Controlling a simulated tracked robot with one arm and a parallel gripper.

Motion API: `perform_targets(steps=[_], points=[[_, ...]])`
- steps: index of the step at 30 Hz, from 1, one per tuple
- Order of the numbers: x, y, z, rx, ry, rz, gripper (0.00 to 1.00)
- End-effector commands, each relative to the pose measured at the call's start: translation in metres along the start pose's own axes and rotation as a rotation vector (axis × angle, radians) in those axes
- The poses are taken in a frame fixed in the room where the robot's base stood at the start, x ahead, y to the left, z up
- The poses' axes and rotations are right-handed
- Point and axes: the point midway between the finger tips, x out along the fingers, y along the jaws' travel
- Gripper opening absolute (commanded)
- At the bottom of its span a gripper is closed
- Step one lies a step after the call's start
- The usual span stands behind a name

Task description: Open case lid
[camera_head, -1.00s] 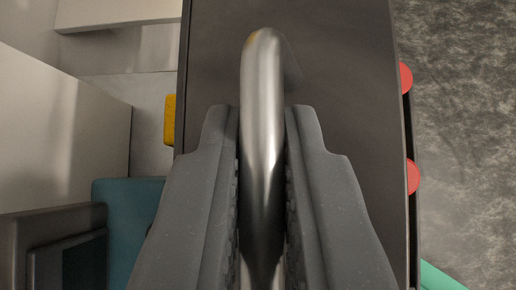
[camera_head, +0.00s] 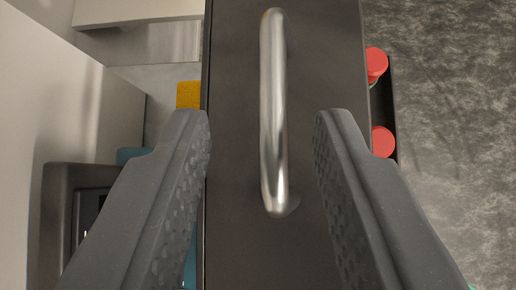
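The case lid (camera_head: 237,140) is a dark grey panel running up the middle of the view. A shiny metal bar handle (camera_head: 272,110) stands on it, lying lengthwise in the picture. My gripper (camera_head: 262,120) is open, with one dark ridged finger to the left of the handle and one to the right. There is a clear gap between each finger and the bar, and nothing is held. The lower part of the lid shows between the fingers. How far the lid is raised cannot be told from this view.
Two red round caps (camera_head: 383,142) sit in a dark rack along the lid's right edge. A yellow block (camera_head: 188,95) and a teal object (camera_head: 130,155) are at the left, near a pale box (camera_head: 60,120). Grey mottled floor (camera_head: 450,100) lies clear at the right.

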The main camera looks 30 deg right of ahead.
Motion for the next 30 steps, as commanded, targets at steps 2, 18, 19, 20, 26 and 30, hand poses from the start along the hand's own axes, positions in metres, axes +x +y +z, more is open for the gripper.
perform_targets(steps=[2,18,19,20,26,30], points=[[-0.015,-0.002,0.002,-0.001,0.001,-0.004,0.33],[-0.085,-0.001,0.0,-0.001,-0.002,0.002,0.33],[-0.085,-0.001,0.0,-0.001,-0.002,0.003,0.33],[-0.085,-0.001,0.0,-0.001,-0.002,0.003,0.33],[-0.085,0.0,-0.001,0.0,-0.001,0.003,0.33],[-0.085,0.0,-0.001,0.0,-0.001,0.004,0.33]])
